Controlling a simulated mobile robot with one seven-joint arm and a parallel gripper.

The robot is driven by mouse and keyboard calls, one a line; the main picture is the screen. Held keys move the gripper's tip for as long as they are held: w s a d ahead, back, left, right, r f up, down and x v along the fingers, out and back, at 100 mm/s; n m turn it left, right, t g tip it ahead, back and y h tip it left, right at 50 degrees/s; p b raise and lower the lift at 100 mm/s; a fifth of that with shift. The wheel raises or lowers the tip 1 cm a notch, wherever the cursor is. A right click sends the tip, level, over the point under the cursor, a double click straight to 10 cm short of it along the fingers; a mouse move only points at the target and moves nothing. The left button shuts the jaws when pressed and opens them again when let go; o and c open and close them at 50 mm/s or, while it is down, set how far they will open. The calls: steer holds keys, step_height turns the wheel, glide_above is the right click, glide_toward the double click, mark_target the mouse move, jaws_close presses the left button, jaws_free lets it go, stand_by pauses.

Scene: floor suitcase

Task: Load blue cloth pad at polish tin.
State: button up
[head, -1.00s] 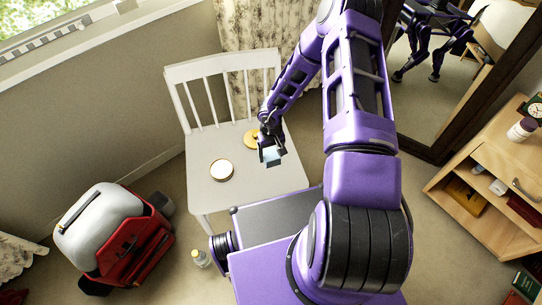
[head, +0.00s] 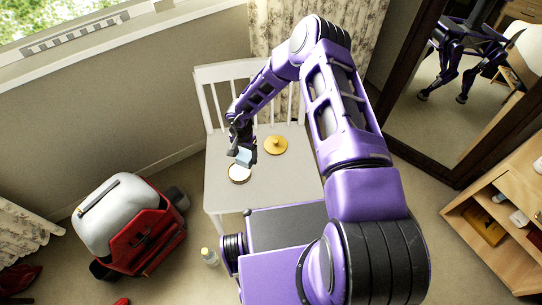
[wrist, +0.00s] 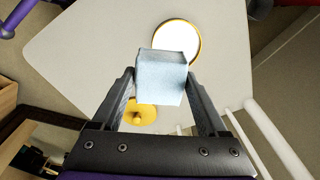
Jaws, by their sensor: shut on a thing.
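The light blue cloth pad (head: 244,157) is held between the fingers of my gripper (head: 241,148), just above the near-left part of the white chair seat. In the wrist view the pad (wrist: 161,78) sits between both fingertips of the gripper (wrist: 160,90). The open polish tin (head: 238,174), a round gold-rimmed tin with a pale top, stands on the seat close below the pad. In the wrist view the pad overlaps the lower edge of the tin (wrist: 180,42). A gap between pad and tin seems to remain, but its height is hard to tell.
A yellow lid with a knob (head: 276,145) lies on the chair seat (head: 285,185), right of the tin. The chair's slatted back (head: 213,105) rises behind. A red and grey bag (head: 130,225) and a small bottle (head: 209,257) stand on the floor.

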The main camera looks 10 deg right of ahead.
steer(key=a+m, duration=0.1)
steer(key=a, duration=0.2)
steer(key=shift+w+a+f+m, duration=0.1)
steer(key=shift+m, duration=0.2)
steer(key=shift+f+b, duration=2.05)
steer(key=shift+f, duration=0.85)
steer(key=shift+f+b, duration=0.45)
steer(key=shift+b, duration=0.05)
steer(key=shift+r, duration=0.1)
steer(key=shift+r+p, duration=2.5)
steer(key=shift+r, duration=0.95)
